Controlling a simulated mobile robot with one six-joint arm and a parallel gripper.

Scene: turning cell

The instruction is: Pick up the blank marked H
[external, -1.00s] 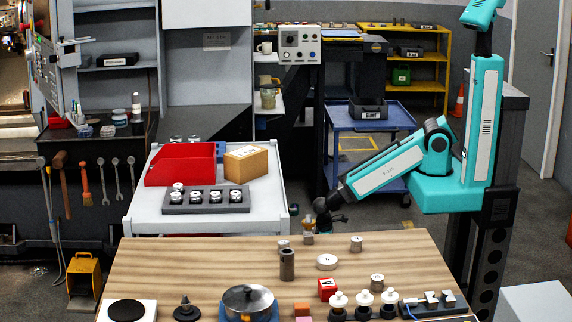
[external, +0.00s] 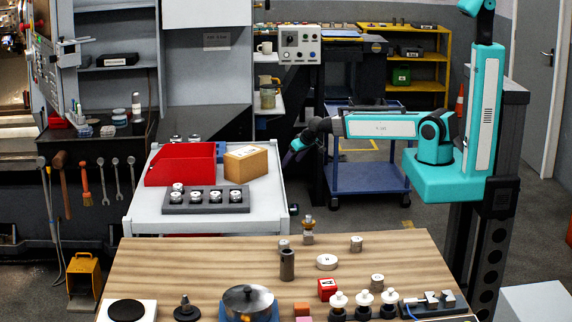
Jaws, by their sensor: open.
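Several short silvery cylindrical blanks stand on the wooden table. One (external: 284,245) is at the back left, one (external: 356,243) at the back right, a wider one (external: 327,262) near the middle, and one (external: 377,281) at the right. Their marks are too small to read, so I cannot tell which is H. My gripper (external: 289,158) is open, raised well above and behind the table's back edge, apart from all the blanks. It is small and dark in the view, and nothing shows between its fingers.
A brass-topped piece (external: 308,230) stands at the table's back edge, with a dark upright cylinder (external: 287,265) in front. A red block (external: 327,289), a lidded pot (external: 247,301) and white-topped pieces (external: 363,300) fill the front. A grey cart (external: 270,205) with a red bin (external: 181,164) stands behind left.

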